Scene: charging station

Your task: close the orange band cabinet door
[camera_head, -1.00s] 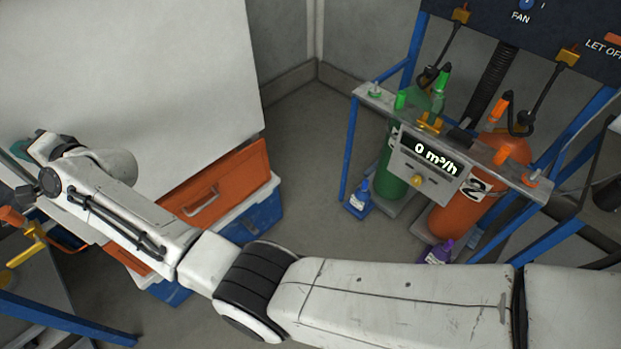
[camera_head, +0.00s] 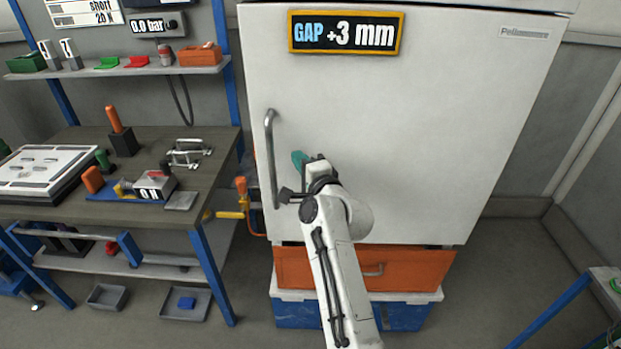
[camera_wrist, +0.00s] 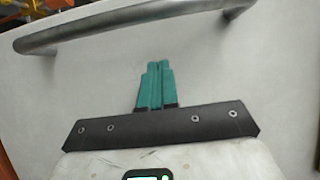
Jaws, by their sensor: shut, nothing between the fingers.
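The white cabinet door (camera_head: 420,110) fills the middle of the head view and looks flush or nearly flush, with a display (camera_head: 346,33) on it reading "GAP +3 mm". A grey vertical handle (camera_head: 270,160) is at its left side; it also crosses the top of the wrist view (camera_wrist: 130,22). My gripper (camera_head: 298,158) is just right of the handle, in front of the door. In the wrist view its teal fingers (camera_wrist: 155,70) are together and empty, close to the door face. I cannot tell whether they touch it. No orange band shows on the door itself.
An orange drawer-like box (camera_head: 415,268) and a blue box with a white lid (camera_head: 298,312) are below the door. A workbench (camera_head: 60,140) with tools stands at left, and an orange-handled valve (camera_head: 241,186) sits between bench and cabinet. The floor at right is mostly clear.

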